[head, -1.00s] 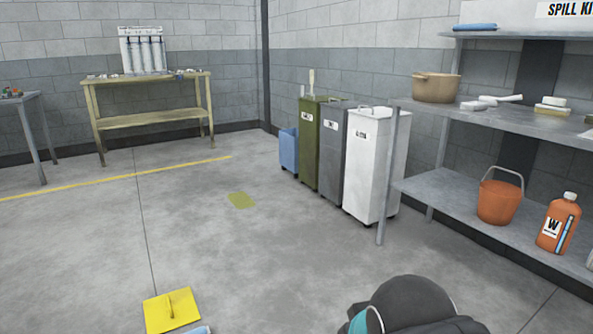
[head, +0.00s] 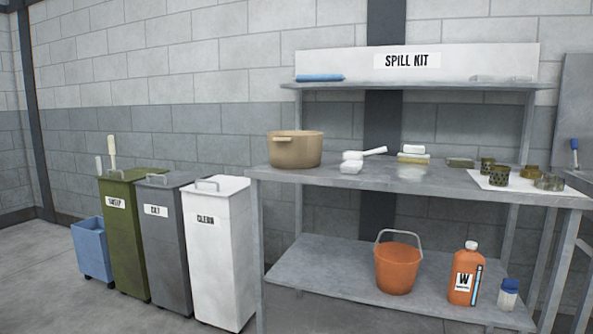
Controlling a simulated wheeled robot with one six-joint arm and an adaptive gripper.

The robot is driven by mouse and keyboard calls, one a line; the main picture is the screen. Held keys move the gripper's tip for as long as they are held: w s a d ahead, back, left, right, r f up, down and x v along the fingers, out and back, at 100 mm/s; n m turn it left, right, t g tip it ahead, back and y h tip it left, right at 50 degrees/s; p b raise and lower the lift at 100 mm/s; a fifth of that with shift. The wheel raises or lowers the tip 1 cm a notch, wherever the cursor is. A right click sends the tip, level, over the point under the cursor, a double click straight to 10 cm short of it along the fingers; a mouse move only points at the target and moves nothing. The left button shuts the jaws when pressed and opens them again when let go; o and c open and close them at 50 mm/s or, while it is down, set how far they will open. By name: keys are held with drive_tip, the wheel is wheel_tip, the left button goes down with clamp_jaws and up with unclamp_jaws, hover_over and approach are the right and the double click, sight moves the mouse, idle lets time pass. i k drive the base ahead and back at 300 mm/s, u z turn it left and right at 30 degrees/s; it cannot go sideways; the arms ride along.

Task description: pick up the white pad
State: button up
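Several white items could be the white pad, and I cannot tell which one it is. A small white block (head: 413,149) lies on top of a yellowish pad (head: 413,158) on the shelf unit's middle shelf. To its left are a white-handled brush-like item (head: 372,152) and a low white piece (head: 350,167). Two flat whitish pieces, a left one (head: 488,78) and a right one (head: 522,78), lie on the top shelf at the right. My gripper is not in view.
The metal shelf unit (head: 300,178) also holds a tan pot (head: 295,149), a blue roll (head: 320,78), an orange bucket (head: 397,268) and an orange bottle (head: 464,275). Green, grey and white bins (head: 222,240) stand at its left. Floor shows at the lower left.

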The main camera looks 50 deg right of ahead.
sight(350, 166)
drive_tip(key=i, duration=2.4)
drive_tip(key=z, duration=2.6)
